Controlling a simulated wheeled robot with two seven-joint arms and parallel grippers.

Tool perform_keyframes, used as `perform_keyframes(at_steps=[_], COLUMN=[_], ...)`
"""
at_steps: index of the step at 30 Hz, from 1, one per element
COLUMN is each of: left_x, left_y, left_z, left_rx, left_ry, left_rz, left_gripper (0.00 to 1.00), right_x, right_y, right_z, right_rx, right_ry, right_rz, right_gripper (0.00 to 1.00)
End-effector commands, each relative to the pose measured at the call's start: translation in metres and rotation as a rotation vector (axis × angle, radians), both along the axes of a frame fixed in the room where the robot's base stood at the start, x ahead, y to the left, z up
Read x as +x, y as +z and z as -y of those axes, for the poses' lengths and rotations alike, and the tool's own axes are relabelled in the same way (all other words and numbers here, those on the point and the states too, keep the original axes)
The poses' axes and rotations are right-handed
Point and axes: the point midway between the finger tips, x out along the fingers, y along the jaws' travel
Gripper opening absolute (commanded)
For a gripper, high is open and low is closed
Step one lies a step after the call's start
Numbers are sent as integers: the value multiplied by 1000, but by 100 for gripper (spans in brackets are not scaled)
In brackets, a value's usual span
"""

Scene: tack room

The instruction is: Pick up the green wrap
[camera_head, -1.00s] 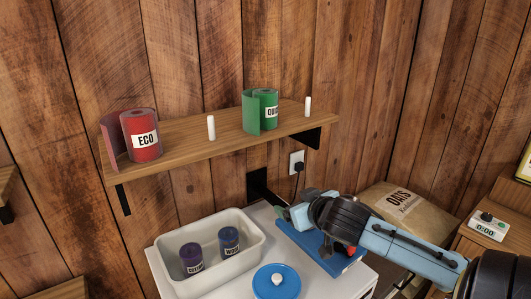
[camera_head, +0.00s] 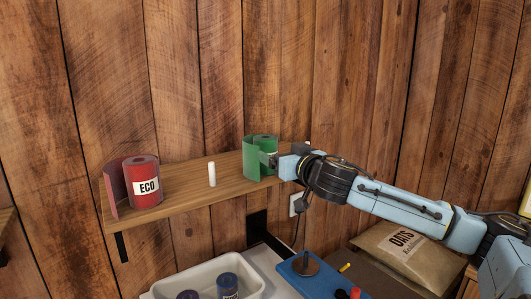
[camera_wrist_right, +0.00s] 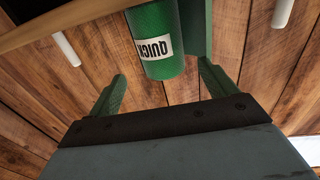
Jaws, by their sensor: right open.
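The green wrap (camera_head: 250,158), a roll with a loose flap and a label reading QUICK in the wrist view (camera_wrist_right: 155,45), stands on the wooden wall shelf (camera_head: 185,188) toward its right end. My right gripper (camera_head: 276,161) is at the right side of the wrap in the head view and partly hides it, label included. In the wrist view the right gripper's green fingers (camera_wrist_right: 163,78) are spread wide, with the roll showing between and beyond their tips. I see no grip on it. My left gripper is not in view.
A red ECO wrap (camera_head: 143,182) stands at the shelf's left end. One white peg (camera_head: 212,174) stands mid-shelf, another near the right end. Below are a white bin (camera_head: 255,268) with dark rolls, a blue board (camera_head: 318,283) and an oats sack (camera_head: 395,250).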

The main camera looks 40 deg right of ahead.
Motion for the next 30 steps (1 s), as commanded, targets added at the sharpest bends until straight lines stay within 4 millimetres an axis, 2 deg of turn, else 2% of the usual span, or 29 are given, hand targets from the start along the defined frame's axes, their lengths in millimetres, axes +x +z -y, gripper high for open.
perform_keyframes(at_steps=[12,21,30], left_x=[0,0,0], left_y=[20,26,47], left_z=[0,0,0], left_rx=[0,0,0], left_ry=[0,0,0], left_rz=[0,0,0], left_gripper=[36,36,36], right_x=[34,47,83], right_y=[2,0,-5], right_z=[7,8,15], right_rx=[2,-1,0], right_ry=[0,1,1], right_rz=[1,0,1], right_gripper=[84,84,84])
